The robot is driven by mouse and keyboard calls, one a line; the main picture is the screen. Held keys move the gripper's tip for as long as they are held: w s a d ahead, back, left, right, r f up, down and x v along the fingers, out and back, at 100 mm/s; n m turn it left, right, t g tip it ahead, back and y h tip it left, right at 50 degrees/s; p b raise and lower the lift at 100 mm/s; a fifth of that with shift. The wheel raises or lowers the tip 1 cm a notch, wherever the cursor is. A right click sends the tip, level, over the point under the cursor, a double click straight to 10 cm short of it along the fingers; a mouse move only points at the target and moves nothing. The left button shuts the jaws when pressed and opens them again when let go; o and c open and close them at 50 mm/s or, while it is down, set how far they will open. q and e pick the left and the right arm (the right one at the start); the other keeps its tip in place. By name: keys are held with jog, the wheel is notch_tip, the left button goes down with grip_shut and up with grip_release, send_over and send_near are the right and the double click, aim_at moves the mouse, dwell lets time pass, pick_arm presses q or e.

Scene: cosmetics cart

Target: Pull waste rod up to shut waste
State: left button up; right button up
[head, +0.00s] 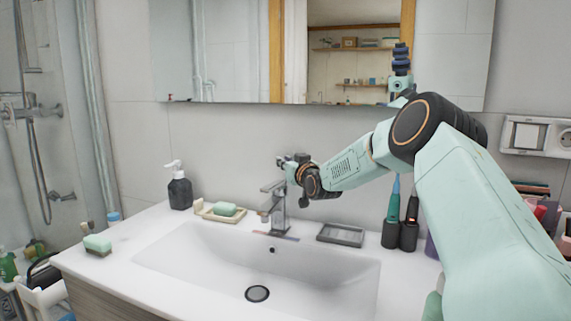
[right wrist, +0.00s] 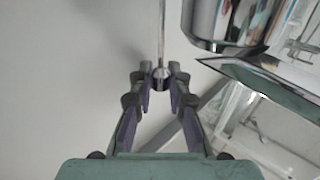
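The chrome faucet (head: 277,208) stands behind the white sink basin (head: 215,254). The waste rod shows in the right wrist view as a thin chrome rod with a small round knob (right wrist: 161,73). My right gripper (head: 290,160) is just above and behind the faucet in the head view. In the right wrist view, the right gripper's two fingers (right wrist: 160,80) stand either side of the knob, with a narrow gap visible around it. The rod is hidden behind the faucet and gripper in the head view. The round drain plug (head: 257,293) sits in the basin floor. My left gripper is out of view.
A soap dish (head: 204,213) and dark bottle (head: 180,191) stand left of the faucet. A grey tray (head: 341,240) and two toothbrush holders (head: 390,235) stand to the right. The mirror (head: 230,50) hangs behind. The faucet body (right wrist: 225,20) is close to the fingers.

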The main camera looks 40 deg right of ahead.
jog(key=shift+o, duration=0.9)
jog(key=shift+s+r, duration=0.15)
jog(key=shift+r, duration=0.15)
jog(key=shift+f, duration=0.15)
jog(key=v, duration=1.2)
